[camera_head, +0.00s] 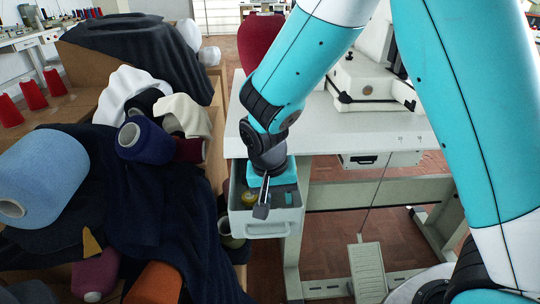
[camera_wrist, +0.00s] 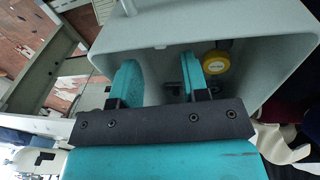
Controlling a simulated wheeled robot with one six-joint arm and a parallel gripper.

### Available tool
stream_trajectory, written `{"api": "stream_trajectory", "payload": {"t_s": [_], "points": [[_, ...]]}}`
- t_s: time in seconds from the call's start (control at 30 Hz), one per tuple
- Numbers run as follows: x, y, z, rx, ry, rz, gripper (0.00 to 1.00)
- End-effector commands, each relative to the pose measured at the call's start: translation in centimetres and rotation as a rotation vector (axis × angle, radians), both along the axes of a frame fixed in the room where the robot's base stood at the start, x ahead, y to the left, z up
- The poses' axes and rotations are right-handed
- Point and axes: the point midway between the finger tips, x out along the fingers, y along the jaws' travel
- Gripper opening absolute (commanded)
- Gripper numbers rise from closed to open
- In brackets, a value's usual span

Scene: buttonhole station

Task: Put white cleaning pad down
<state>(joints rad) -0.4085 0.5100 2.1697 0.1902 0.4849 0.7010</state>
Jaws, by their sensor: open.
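My gripper (camera_wrist: 159,76) is open, with its two teal fingers spread apart inside an open grey drawer (camera_wrist: 265,55) in the wrist view. In the head view my gripper (camera_head: 263,198) reaches down into the same drawer (camera_head: 268,226), under the left end of the white table. I cannot make out a white cleaning pad in either view. No held thing shows between the fingers. The drawer floor between and below the fingers is partly hidden by the fingers and the black gripper body.
A yellow round item (camera_wrist: 216,62) lies in the drawer beside the right finger. The white sewing table (camera_head: 370,132) carries a machine (camera_head: 372,82). Fabric and thread cones, including a blue cone (camera_head: 40,178), crowd the left. A pedal (camera_head: 367,268) stands below.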

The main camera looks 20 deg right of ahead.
Motion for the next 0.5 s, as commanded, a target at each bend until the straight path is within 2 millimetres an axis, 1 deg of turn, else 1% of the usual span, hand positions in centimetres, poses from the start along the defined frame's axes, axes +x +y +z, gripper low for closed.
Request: {"api": "stream_trajectory", "payload": {"t_s": [0.03,0.2,0.3,0.4,0.5], "points": [[0.1,0.3,1.9,0.002,-0.005,0.002,0.41],[-0.1,1.0,6.2,0.001,-0.005,0.001,0.41],[-0.2,1.4,8.4,0.002,-0.004,0.002,0.41],[-0.3,1.7,10.2,0.001,-0.002,0.002,0.41],[-0.4,1.9,11.4,0.000,-0.002,0.001,0.41]]}}
